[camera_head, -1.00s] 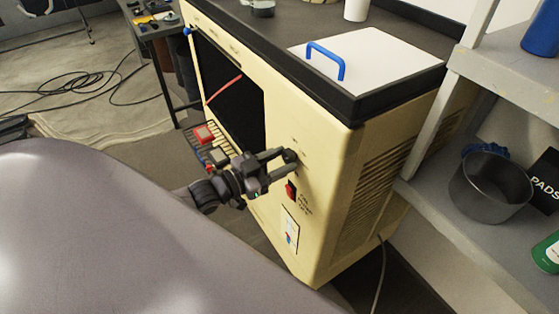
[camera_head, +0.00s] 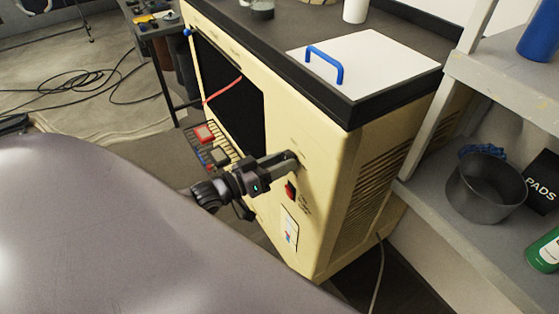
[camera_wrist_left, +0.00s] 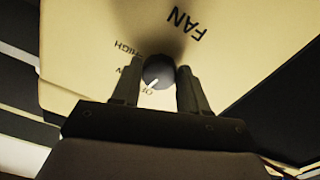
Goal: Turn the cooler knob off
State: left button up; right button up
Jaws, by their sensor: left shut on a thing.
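The cooler (camera_head: 320,170) is a cream cabinet with a dark top. Its dark round fan knob (camera_wrist_left: 158,70) shows in the left wrist view, with its white pointer mark down and slightly left, toward the partly hidden "OF" lettering. "FAN" and "HIGH" are printed around it, and another label is mostly covered by a finger. My left gripper (camera_head: 290,160) reaches the cooler's front panel and is shut on the knob, one finger on each side (camera_wrist_left: 159,75). In the head view the fingers hide the knob. My right gripper is not in view.
A red switch (camera_head: 290,191) sits just below the gripper on the same panel. A white lid with a blue handle (camera_head: 326,62) lies on the cooler top. A grey shelf with a dark pot (camera_head: 485,188) stands at the right.

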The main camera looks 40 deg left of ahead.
pick_arm(q)
jog(key=shift+n, duration=1.2)
jog(key=o, duration=1.1)
jog(key=shift+c, duration=0.2)
jog(key=shift+s, duration=0.1)
jog(key=v, duration=0.7)
